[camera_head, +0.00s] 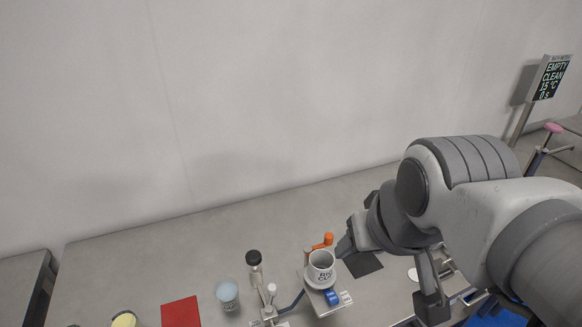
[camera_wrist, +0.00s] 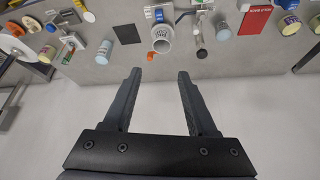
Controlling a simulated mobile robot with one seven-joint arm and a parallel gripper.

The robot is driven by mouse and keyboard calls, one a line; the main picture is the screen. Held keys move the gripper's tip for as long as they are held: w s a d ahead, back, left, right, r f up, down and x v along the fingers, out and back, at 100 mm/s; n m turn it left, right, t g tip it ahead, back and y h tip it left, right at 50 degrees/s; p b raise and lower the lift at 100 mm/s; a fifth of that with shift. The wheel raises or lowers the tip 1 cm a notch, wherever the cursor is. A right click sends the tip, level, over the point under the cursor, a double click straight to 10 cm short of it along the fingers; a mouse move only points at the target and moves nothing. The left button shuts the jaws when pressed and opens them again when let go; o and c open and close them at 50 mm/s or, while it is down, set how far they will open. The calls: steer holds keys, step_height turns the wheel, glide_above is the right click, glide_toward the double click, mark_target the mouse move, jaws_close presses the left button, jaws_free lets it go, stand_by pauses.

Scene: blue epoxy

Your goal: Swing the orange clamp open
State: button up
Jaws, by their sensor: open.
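The orange clamp (camera_head: 324,242) stands at the back of a white-grey cup (camera_head: 320,272) on a small stand. Its upper end is turned up, and its lower part is partly hidden by the cup. In the wrist view a bit of the orange clamp (camera_wrist: 152,57) shows at the cup's lower left (camera_wrist: 160,38). My gripper (camera_head: 345,246) is just right of the clamp in the head view, with a small gap seeming to lie between them. In the wrist view my gripper (camera_wrist: 159,74) has its two dark fingers apart, with nothing between them.
A blue block (camera_head: 332,298) and a white one sit in front of the cup. A dark square pad (camera_head: 364,264) lies right. The back bench is clear.

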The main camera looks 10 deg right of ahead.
mark_target(321, 248)
stand_by(0.3)
